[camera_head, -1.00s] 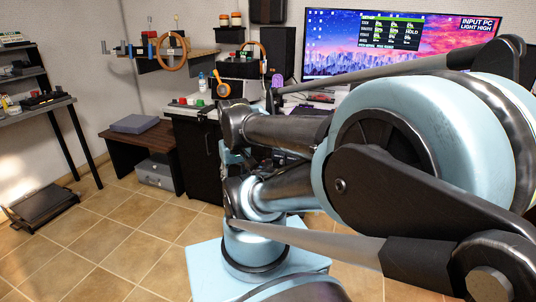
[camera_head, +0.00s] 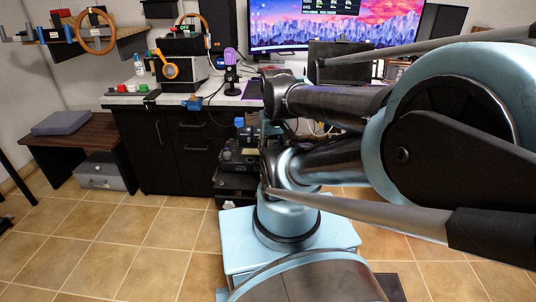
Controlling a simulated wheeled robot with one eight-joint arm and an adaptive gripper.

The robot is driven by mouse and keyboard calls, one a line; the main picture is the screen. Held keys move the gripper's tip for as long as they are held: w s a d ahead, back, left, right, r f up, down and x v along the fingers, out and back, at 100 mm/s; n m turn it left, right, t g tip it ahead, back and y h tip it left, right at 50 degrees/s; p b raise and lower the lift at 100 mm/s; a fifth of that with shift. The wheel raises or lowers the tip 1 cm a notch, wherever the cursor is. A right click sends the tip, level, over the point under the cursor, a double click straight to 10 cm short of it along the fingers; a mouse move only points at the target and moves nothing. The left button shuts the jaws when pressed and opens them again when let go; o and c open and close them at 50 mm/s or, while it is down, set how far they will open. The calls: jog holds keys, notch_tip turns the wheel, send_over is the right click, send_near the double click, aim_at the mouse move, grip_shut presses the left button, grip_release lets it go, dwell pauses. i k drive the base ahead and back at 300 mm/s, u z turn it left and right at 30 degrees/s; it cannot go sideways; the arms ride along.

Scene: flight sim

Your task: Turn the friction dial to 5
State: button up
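No friction dial can be made out in the current head view. A black device with a blue knob (camera_head: 240,148) stands low in front of the desk, partly behind my arm; its small controls are too small to read. My folded arm fills the right half of the picture and hides part of the desk. My gripper does not show in the view, so its opening and its place relative to any dial cannot be seen.
A brown low table (camera_head: 75,142) stands at left. Tiled floor (camera_head: 130,225) is clear at front left.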

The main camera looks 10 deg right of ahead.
aim_at(227, 155)
jog(key=u, duration=0.3)
jog(key=k, duration=1.15)
jog(key=z, duration=0.7)
jog(key=i, duration=1)
